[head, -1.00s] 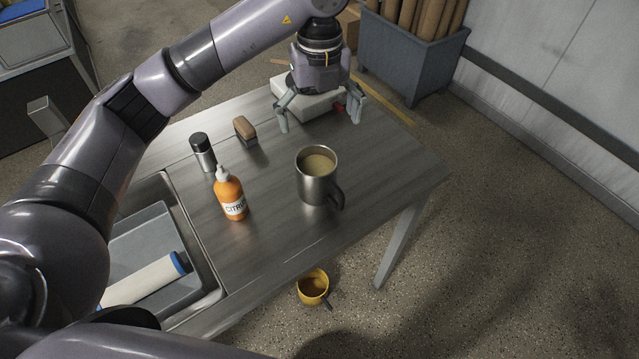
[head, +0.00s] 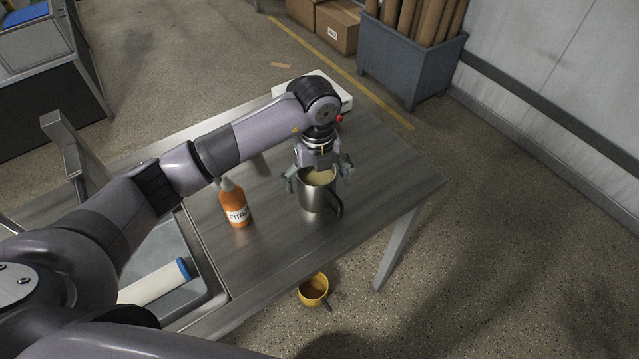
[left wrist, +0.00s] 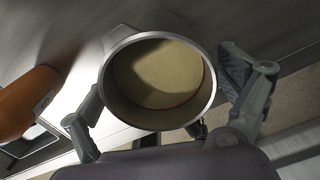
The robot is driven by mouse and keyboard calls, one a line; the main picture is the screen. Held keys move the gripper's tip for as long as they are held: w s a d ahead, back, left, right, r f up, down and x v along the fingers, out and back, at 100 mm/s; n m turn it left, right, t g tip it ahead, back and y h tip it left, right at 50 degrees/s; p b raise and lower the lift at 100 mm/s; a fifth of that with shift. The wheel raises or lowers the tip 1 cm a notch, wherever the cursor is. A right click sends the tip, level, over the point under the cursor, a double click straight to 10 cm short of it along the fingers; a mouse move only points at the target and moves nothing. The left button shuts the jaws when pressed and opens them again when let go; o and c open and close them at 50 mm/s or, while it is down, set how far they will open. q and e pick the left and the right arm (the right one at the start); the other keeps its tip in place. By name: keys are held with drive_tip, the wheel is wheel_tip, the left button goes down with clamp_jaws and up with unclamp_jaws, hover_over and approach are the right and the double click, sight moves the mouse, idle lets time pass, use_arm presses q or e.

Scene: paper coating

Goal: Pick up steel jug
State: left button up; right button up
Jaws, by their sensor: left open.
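The steel jug (head: 315,197) stands upright on the metal table, its dark handle toward the lower right, with a beige content visible inside. My left gripper (head: 319,176) is over the jug's rim, open, with one finger on each side of it. In the left wrist view the jug's round mouth (left wrist: 158,80) fills the middle, and the fingers of my left gripper (left wrist: 165,118) stand apart to its left and right. I cannot tell whether either finger touches the jug. My right gripper is not in view.
An orange citrus bottle (head: 235,203) stands left of the jug, close to my left arm. A tray (head: 207,288) with a white roll (head: 152,282) lies at the table's left. A yellow pot (head: 313,290) sits below the table's front edge. The table right of the jug is clear.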

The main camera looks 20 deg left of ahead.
use_arm(q)
drive_tip(key=shift+f, duration=0.85)
drive_tip(key=shift+c, duration=0.2)
drive_tip(key=c, duration=1.4)
drive_tip(key=shift+r, duration=0.15)
